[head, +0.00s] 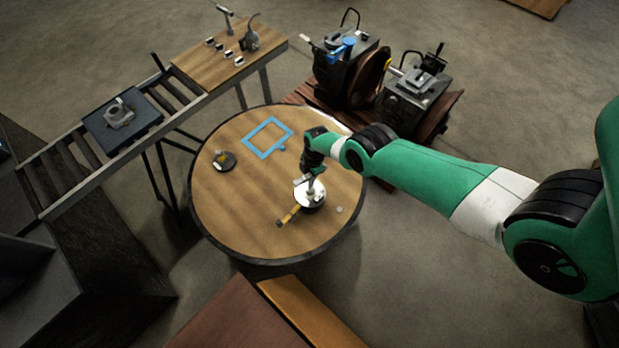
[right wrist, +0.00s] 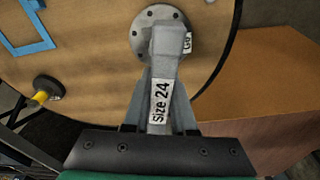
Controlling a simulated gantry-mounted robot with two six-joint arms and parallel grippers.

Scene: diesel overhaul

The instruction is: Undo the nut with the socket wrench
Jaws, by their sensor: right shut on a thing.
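My right gripper (head: 313,178) is over the right part of the round wooden table. In the right wrist view my right gripper (right wrist: 160,115) is shut on a grey socket wrench (right wrist: 164,68) labelled "Size 24". The wrench's head lies over the middle of a pale round flange (right wrist: 145,20) with holes around its rim. The flange (head: 313,203) also shows on the table in the head view. The nut is hidden, and I cannot tell whether the socket is seated on it. My left gripper is not in view.
On the round table (head: 235,215) are a blue square frame (head: 256,150), a dark disc with a yellow part (head: 224,161) and a yellow-and-black tool (head: 288,215) beside the flange. A roller conveyor (head: 70,150) stands left; machines (head: 415,88) stand behind. The table's left front is clear.

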